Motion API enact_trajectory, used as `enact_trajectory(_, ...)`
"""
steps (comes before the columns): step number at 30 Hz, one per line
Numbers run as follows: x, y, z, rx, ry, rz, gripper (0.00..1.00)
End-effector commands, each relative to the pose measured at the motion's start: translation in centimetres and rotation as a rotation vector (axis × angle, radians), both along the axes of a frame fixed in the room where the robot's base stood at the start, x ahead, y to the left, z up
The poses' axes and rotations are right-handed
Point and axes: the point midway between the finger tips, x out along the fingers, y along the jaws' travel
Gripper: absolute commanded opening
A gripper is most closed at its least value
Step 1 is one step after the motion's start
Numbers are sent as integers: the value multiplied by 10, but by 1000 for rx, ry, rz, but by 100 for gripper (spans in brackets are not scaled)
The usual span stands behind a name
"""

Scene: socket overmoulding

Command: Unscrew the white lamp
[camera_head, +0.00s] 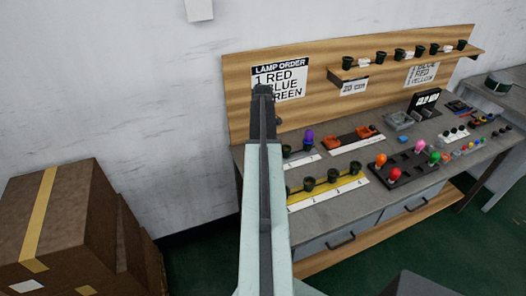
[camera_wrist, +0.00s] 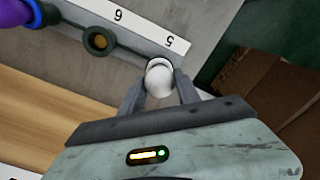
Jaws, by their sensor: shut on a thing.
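The white lamp (camera_wrist: 159,79) shows in the wrist view, between the two fingers of my gripper (camera_wrist: 160,88). The gripper is shut on it. The lamp is at the socket position beside the label "5" on a white number strip (camera_wrist: 130,18); its socket is hidden beneath it. An empty dark socket (camera_wrist: 99,41) sits next to it by the label "6". A purple lamp (camera_wrist: 18,12) stands at the upper left. In the head view my arm reaches over the left end of the bench, and the white lamp is hidden behind it. The purple lamp also shows there (camera_head: 308,136).
A yellow socket rail (camera_head: 330,189) with several dark sockets lies at the front of the bench. A dark tray (camera_head: 408,165) with coloured lamps is to its right. A lamp order sign (camera_head: 290,80) hangs on the back board. Cardboard boxes (camera_head: 90,225) stand left.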

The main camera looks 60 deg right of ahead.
Motion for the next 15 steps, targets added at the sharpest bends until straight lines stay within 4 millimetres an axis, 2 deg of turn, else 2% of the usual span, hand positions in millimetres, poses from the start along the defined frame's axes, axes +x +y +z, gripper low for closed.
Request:
enact_trajectory(7,0,0,0,0,0,17,8)
enact_trajectory(15,0,0,1,0,0,375,8)
